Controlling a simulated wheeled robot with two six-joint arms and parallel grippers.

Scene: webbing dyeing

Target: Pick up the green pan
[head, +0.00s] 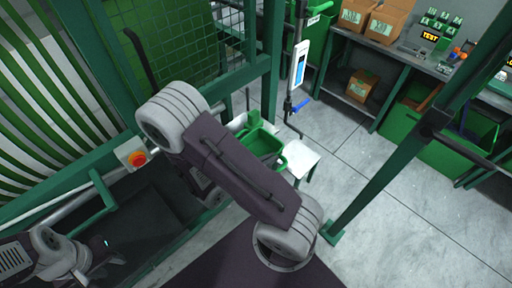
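The green pan (264,144) is a small green tray-like vessel. It sits by a white stand (302,158), right of the big link of my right arm, which hides part of its left side. My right gripper is mostly hidden behind that arm; only grey wrist parts show under the link, left of the pan. I cannot see its fingers or whether it touches anything. My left arm is at the lower left, and its dark gripper end (106,260) is over the dark floor area, far from the pan. Its fingers are too dark to read.
A green machine frame with mesh and a red-orange button (137,158) stands at the left. A green post (385,160) slants across the right. A workbench with cardboard boxes (386,22) and green bins (402,122) are behind. Grey floor (420,220) is clear at the lower right.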

